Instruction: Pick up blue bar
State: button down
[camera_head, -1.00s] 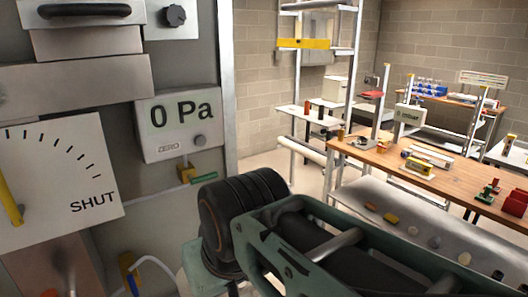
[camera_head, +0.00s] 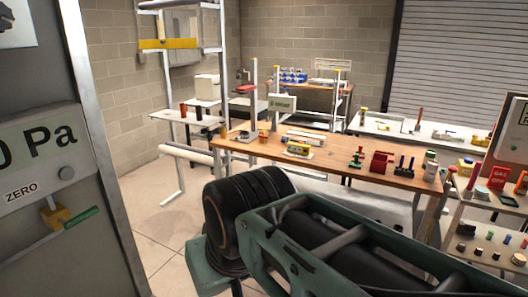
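I cannot pick out a blue bar for certain. Small blue items (camera_head: 293,75) stand on the far table at the back, too small to tell their shape. My own arm, green-grey with a black rounded joint, fills the lower middle of the view. My gripper does not show, so what it holds is hidden.
A grey panel with a "0 Pa" display (camera_head: 38,150) stands close at left. A white metal rack (camera_head: 180,43) stands behind it. A shelf unit with small coloured items (camera_head: 490,240) is at right. Tiled floor (camera_head: 160,215) is open between panel and bench.

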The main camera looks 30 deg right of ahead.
aim_at(411, 166)
jog(key=l+z, duration=0.2)
jog(key=z, duration=0.15)
jog(key=i+l+z, duration=0.15)
jog(key=z, duration=0.2)
jog(key=i+l+z, duration=0.1)
jog(key=z, duration=0.2)
jog(key=i+l+z, duration=0.6)
jog(key=z, duration=0.15)
jog(key=i+l+z, duration=0.1)
jog(key=i, duration=0.45)
jog(key=i+l+z, duration=0.1)
jog(key=i, duration=0.5)
jog(key=i+l+u, duration=0.15)
jog(key=l, duration=0.2)
jog(key=i+l+u, duration=0.1)
jog(key=l, duration=0.25)
jog(key=i+l+u, duration=0.2)
jog(key=j+z, duration=0.25)
jog(key=k+j+z, duration=0.2)
jog(key=j, duration=0.2)
jog(key=i+u, duration=0.1)
jog(key=u, duration=0.7)
